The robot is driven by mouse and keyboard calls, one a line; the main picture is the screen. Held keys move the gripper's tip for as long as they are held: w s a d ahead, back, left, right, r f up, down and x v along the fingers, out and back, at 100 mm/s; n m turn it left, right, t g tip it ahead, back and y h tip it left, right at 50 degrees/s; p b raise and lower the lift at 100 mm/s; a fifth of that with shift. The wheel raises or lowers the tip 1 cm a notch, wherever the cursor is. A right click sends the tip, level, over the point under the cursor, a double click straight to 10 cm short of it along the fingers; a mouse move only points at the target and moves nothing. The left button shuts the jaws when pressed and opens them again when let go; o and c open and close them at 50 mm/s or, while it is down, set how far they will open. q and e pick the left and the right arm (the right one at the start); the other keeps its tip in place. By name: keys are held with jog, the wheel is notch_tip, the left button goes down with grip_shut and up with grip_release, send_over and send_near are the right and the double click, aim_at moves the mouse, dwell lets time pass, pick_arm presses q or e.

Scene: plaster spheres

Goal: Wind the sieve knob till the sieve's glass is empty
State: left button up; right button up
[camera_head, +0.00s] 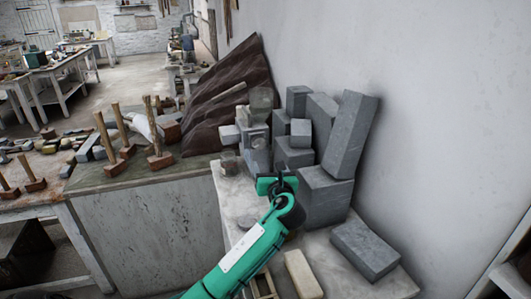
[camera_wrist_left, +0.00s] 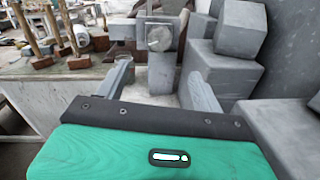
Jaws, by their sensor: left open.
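The sieve (camera_head: 256,137) is a grey upright device with a clear glass (camera_head: 261,98) on top. It stands on the pale bench top among grey blocks. Whether the glass holds anything is too small to tell. In the left wrist view the sieve's grey body (camera_wrist_left: 162,72) is straight ahead, with a round, pale knob-like face (camera_wrist_left: 160,38) on its front. My left gripper (camera_head: 264,177) is in front of the sieve and below its glass. Its two fingers (camera_wrist_left: 160,80) are apart, with nothing held between them, short of the round face. My right gripper is not in view.
Grey blocks (camera_head: 350,135) crowd the sieve's right side, by the wall. A small clear vessel (camera_head: 230,162) stands left of the sieve. A dark block (camera_head: 365,248) and a pale block (camera_head: 303,273) lie nearer.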

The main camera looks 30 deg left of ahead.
aim_at(259, 145)
pick_arm(q)
jog(key=p+x, duration=0.3)
jog(key=x, duration=1)
jog(key=shift+w+a+f, duration=0.1)
jog(key=shift+w+a, duration=0.1)
jog(key=shift+a, duration=0.05)
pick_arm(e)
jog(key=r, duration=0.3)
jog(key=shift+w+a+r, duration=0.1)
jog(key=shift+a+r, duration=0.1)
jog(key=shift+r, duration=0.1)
pick_arm(q)
jog(key=shift+c, duration=0.5)
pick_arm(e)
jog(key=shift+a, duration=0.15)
